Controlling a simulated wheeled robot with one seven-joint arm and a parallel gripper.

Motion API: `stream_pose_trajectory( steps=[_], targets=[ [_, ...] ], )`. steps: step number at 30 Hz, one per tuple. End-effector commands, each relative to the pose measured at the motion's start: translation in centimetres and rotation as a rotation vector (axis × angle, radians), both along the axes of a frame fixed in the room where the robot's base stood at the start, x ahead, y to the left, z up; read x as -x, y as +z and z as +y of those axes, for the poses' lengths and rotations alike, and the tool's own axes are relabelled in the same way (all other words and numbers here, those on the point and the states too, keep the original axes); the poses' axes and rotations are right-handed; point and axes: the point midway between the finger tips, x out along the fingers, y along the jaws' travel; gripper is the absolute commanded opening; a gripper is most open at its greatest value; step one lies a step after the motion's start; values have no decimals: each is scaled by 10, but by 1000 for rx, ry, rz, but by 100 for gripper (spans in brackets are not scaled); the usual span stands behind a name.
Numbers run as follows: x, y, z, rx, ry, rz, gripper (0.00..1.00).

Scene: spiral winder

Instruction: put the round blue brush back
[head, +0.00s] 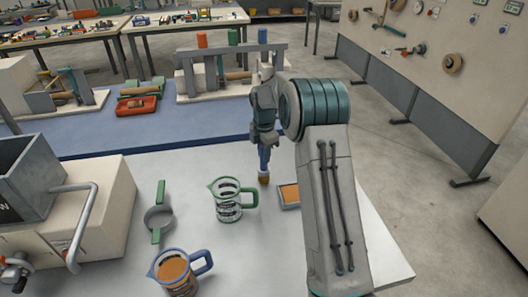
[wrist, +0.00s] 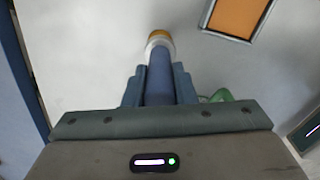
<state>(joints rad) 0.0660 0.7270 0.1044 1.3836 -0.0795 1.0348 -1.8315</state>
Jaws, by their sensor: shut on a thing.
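The round blue brush (wrist: 158,78) is gripped between the two fingers of my gripper (wrist: 158,92). It has a blue handle, a pale collar and a brown-yellow tip that points away from my gripper. In the head view the brush (head: 264,160) hangs upright, tip down, below my gripper (head: 264,138), over the back part of the pale worktable (head: 335,205). I cannot tell whether its tip touches the table. The upper handle is hidden by the gripper.
A small orange-filled tray (head: 289,194) lies just right of the brush. A green-handled jug (head: 228,204), a blue-handled jug (head: 177,274) with orange-brown content and a green-handled ring (head: 158,217) stand left. Behind are a blue surface (head: 150,133) and a frame (head: 184,85) with coloured cylinders.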

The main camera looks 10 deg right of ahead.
Motion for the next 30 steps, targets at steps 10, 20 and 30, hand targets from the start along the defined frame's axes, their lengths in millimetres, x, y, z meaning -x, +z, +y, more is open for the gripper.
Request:
stream_pose_trajectory(
  steps=[10, 20, 30],
  targets=[
    [0, -3, 0, 0, 0, 0, 41],
    [0, 0, 0, 0, 0, 0, 46],
    [-1, 54, 0, 0, 0, -5, 46]
  ],
)
